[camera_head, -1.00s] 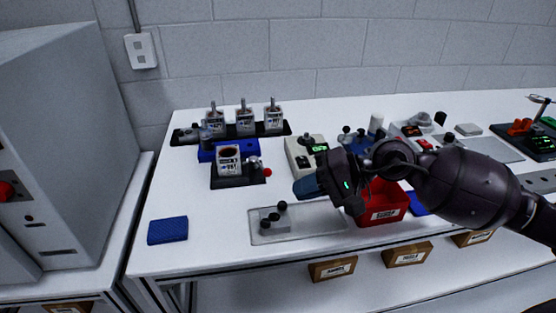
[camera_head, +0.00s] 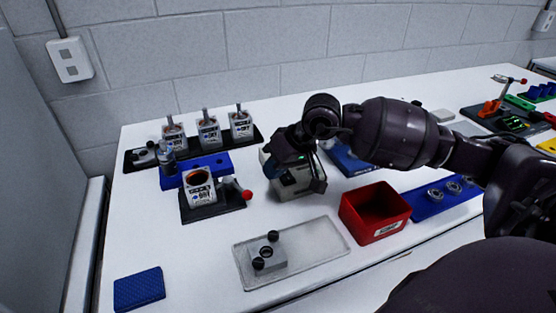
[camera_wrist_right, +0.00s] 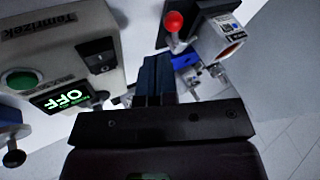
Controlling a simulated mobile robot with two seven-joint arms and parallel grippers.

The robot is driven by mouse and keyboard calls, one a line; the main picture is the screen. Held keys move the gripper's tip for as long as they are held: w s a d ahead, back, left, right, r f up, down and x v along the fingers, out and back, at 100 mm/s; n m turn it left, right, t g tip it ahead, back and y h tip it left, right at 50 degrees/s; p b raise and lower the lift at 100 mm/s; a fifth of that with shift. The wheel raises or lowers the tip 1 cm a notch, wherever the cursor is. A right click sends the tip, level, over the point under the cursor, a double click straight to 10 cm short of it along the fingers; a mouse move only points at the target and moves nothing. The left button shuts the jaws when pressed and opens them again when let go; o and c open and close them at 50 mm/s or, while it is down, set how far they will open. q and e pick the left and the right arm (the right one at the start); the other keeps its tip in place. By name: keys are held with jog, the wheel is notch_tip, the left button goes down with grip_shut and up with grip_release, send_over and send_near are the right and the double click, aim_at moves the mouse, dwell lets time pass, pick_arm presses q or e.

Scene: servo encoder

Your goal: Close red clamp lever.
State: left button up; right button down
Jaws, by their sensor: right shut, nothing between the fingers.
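The red-balled clamp lever (camera_head: 247,195) sticks out at the right side of a black fixture (camera_head: 215,206), which holds a white labelled servo (camera_head: 199,188). In the right wrist view the red ball (camera_wrist_right: 173,21) shows above the fingertips, with the servo (camera_wrist_right: 217,40) to its right. My right gripper (camera_head: 270,170) is over the grey box, up and to the right of the lever and apart from it. Its blue fingers (camera_wrist_right: 155,75) are shut and empty. My left gripper is not in view.
The grey control box (camera_wrist_right: 55,50) with a green button and "OFF" display is close beside my right gripper. A red bin (camera_head: 374,212), a clear tray (camera_head: 320,246) and a blue pad (camera_head: 139,290) lie nearer the front. Several servos stand on a black rack (camera_head: 190,150) behind.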

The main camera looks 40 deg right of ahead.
aim_at(238, 187)
jog(key=x, duration=0.4)
jog(key=shift+w+a+f, duration=0.3)
jog(key=shift+a+f, duration=0.05)
jog(key=shift+f, duration=0.25)
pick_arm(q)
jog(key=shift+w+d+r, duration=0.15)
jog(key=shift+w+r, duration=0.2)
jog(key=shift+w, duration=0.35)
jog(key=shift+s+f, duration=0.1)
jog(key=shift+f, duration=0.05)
